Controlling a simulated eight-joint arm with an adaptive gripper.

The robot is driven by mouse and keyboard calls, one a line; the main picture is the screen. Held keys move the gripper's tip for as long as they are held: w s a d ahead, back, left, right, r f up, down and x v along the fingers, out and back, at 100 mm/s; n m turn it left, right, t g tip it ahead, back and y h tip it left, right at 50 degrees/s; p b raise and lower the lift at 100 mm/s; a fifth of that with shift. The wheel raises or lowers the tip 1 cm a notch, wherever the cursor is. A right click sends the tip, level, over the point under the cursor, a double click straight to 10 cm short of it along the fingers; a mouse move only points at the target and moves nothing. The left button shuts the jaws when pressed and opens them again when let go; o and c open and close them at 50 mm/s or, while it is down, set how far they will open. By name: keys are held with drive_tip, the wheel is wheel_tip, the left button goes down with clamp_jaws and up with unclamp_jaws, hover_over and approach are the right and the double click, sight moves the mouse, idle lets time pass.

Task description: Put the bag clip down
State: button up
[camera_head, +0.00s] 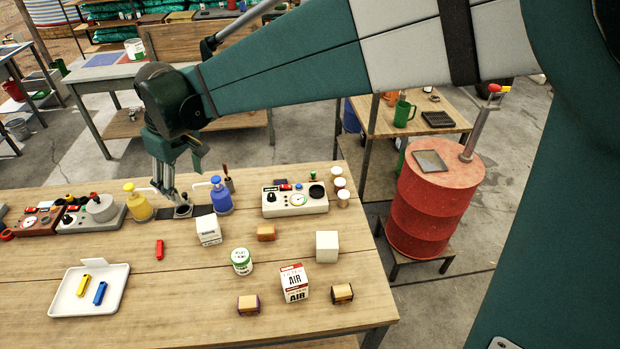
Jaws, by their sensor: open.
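A red clip-like bar (159,249) lies on the wooden table (205,285). Which one is the bag clip I cannot tell. My gripper (172,192) is open and points down near the table's back edge, between the yellow and blue pump bottles. It is behind the red clip in the picture. A small dark-topped item (182,211) is just below the fingers; whether they touch it I cannot tell. I see no clip between the fingers.
The yellow bottle (137,205) and blue bottle (220,197) stand close beside my gripper. A white box (208,229), a white-green jar (242,261) and a red-white box (293,283) stand to the right. Bare wood surrounds the red clip.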

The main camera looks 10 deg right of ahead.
drive_tip(key=s+d+r+m+t, duration=0.1)
drive_tip(key=s+d+r+m, duration=0.1)
drive_tip(key=d, duration=0.7)
drive_tip(key=s+d+r+m+t, duration=0.1)
drive_tip(key=s+d+r+m, duration=0.1)
drive_tip(key=d, duration=0.8)
drive_tip(key=s+d+r+m+t, duration=0.1)
drive_tip(key=s+d+m, duration=0.15)
drive_tip(key=d, duration=0.65)
drive_tip(key=s+d+f+m+t, duration=0.1)
drive_tip(key=s+d+f+m, duration=0.1)
drive_tip(key=s+d, duration=0.5)
drive_tip(key=s+d+f+m+t+h, duration=0.1)
drive_tip(key=s+d+f+m, duration=0.1)
drive_tip(key=s+d, duration=0.5)
drive_tip(key=d+m, duration=0.1)
drive_tip(key=d, duration=0.3)
drive_tip(key=shift+s+d+f+h, duration=0.15)
drive_tip(key=shift+d+f+h, duration=0.05)
drive_tip(key=shift+f+h, duration=0.1)
idle(3.1)
